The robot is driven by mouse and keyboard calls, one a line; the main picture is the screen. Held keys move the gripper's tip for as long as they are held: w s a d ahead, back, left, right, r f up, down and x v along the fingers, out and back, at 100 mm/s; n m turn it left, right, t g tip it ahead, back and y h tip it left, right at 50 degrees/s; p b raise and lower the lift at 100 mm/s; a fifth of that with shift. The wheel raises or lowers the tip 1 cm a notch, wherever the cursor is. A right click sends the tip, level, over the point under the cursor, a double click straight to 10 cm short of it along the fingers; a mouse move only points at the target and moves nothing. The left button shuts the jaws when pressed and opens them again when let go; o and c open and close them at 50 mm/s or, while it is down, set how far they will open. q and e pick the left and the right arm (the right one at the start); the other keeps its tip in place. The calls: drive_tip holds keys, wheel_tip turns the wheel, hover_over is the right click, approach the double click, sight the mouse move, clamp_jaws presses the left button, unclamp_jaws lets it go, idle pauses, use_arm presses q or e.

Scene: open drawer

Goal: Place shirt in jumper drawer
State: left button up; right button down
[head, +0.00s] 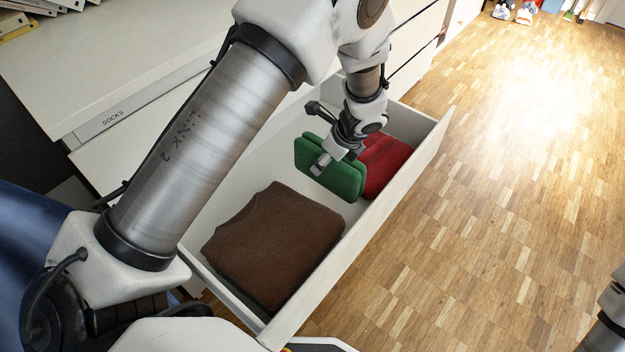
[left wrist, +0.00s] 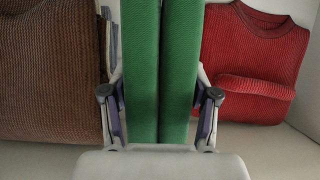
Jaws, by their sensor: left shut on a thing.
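The green folded shirt (head: 345,182) is gripped by my left gripper (head: 322,164) inside the open drawer (head: 398,190). It stands on edge between a brown folded knit garment (head: 275,240) and a red folded one (head: 388,160). In the left wrist view, the green shirt (left wrist: 143,75) shows as two upright layers between the fingers, with brown to the left and red (left wrist: 255,60) to the right. I cannot tell whether its lower edge touches the drawer floor. My right gripper is not visible.
A closed drawer labelled SOCKS (head: 112,117) is above, at the left. The white drawer walls rise close around the garments. Bare drawer floor shows between the brown and green garments.

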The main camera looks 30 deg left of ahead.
sight(345, 160)
use_arm(q)
wheel_tip(345, 160, down, 8)
drive_tip(key=b, duration=0.3)
drive_tip(key=shift+f, duration=0.15)
drive_tip(key=shift+f+b, duration=0.15)
drive_tip(key=shift+b, duration=0.2)
drive_tip(key=o, duration=1.4)
drive_tip(key=p+v, duration=0.7)
drive_tip(key=v, duration=0.5)
drive_tip(key=shift+w+a, duration=0.1)
drive_tip(key=shift+a, duration=0.1)
drive_tip(key=shift+d+r, duration=0.15)
drive_tip(key=shift+r, duration=0.1)
